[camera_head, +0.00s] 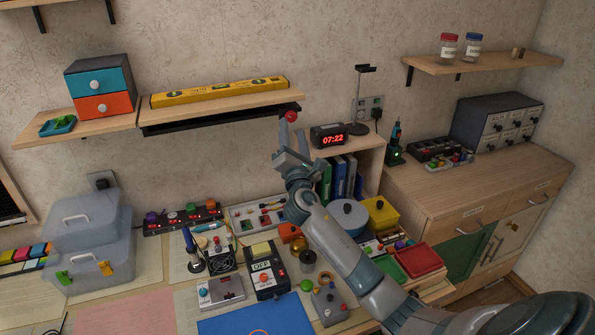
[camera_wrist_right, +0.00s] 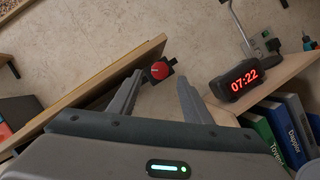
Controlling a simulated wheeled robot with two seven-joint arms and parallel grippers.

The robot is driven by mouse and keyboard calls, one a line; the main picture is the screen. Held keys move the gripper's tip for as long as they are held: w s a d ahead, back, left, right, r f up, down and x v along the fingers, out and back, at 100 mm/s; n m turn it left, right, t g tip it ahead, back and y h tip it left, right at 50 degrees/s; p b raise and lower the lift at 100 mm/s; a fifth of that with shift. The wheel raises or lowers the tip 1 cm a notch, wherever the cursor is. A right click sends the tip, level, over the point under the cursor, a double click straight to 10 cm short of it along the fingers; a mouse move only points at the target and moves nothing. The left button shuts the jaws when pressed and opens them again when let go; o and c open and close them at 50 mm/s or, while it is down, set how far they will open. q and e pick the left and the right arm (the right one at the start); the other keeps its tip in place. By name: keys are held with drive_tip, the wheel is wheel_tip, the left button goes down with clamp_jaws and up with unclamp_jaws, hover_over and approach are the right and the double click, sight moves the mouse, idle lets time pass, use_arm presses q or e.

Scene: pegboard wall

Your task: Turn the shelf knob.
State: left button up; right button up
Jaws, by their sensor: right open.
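The red shelf knob (camera_head: 291,116) sits at the right end of the middle wall shelf (camera_head: 215,107), on a dark mount. In the right wrist view the knob (camera_wrist_right: 160,70) shows a pale mark on its face and lies just beyond the fingertips, between them in the picture. My right gripper (camera_head: 292,136) reaches up from the lower right and is just below the knob in the head view. Its two fingers stand apart in the wrist view (camera_wrist_right: 160,88) with nothing between them; I see no contact with the knob. My left gripper is not in view.
A yellow level (camera_head: 220,92) lies on the shelf. A clock (camera_head: 328,136) reading 07:22 stands on a bookcase close to the right of my gripper, above several binders (camera_head: 343,177). The workbench below is crowded with devices. The wall around the knob is mostly clear.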

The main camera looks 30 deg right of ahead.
drive_tip(key=b+v, duration=0.3)
drive_tip(key=v, duration=1)
drive_tip(key=shift+s+a, duration=0.15)
drive_tip(key=shift+s, duration=0.05)
drive_tip(key=shift+f, duration=0.2)
